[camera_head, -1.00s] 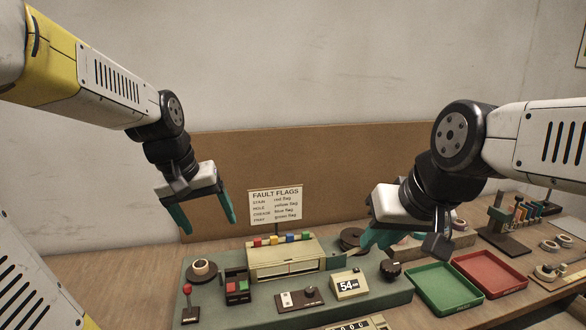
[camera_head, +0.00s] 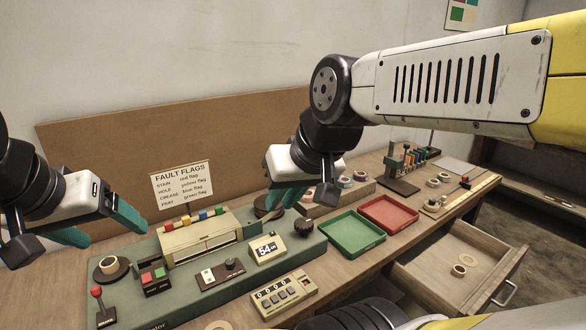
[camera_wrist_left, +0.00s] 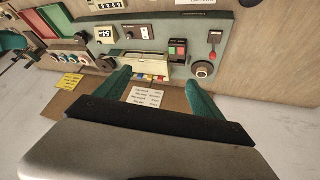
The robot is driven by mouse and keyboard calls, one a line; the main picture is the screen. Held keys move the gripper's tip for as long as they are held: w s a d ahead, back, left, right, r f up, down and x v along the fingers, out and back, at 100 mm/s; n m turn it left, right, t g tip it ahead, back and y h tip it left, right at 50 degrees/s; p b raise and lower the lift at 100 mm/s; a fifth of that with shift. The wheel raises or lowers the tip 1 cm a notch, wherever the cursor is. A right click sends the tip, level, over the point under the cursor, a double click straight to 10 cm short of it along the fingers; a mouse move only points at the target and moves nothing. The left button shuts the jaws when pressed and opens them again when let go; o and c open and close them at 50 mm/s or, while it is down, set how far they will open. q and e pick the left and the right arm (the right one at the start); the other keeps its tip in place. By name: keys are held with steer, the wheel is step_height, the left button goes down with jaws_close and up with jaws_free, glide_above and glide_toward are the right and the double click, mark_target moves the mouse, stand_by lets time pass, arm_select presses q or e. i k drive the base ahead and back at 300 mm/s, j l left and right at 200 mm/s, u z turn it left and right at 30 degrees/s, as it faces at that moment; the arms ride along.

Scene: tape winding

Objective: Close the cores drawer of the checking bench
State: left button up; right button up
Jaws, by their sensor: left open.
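The open drawer (camera_head: 440,286) sticks out from the front of the wooden bench at the right of the head view, with a metal handle (camera_head: 507,293) on its front. A tape core (camera_head: 458,271) and a flat ring (camera_head: 468,258) lie inside it. My left gripper (camera_head: 100,229) is open and empty above the left end of the green panel; its fingers also show in the left wrist view (camera_wrist_left: 160,92). My right gripper (camera_head: 284,197) hangs above the panel's back right, well left of the drawer. Its fingers overlap, so I cannot tell their gap.
A green tray (camera_head: 351,254) and a red tray (camera_head: 414,222) sit on the bench behind the drawer. The green panel (camera_head: 130,285) carries a speed display (camera_head: 268,248), knobs and a lever. My right arm spans the upper right. Floor shows right of the drawer.

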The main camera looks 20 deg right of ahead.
mark_target(423, 272)
steer(key=k+l, duration=0.45)
steer(key=l, duration=0.3)
steer(key=z, duration=2)
steer(key=l, duration=0.1)
